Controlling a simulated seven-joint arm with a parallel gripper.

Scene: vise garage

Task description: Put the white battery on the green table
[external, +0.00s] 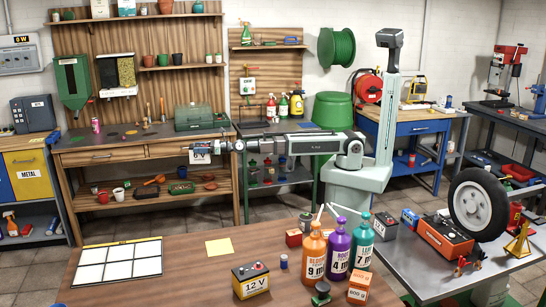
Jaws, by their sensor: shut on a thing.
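My gripper (213,148) is at the left end of my outstretched arm, shut on the white battery. The white battery (201,157) is small in the external view, with a dark "6 V" marking on its side. It hangs in front of the wooden workbench's front edge; its distance from the bench is hard to judge. No table has a plainly green top.
The wooden workbench (100,153) holds a green toolbox (194,117) and a pink can (96,125). The brown front table (190,285) bears a yellow-black 12 V battery (251,280), several bottles (338,245) and a white grid (118,262). A wheel (478,205) stands at right.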

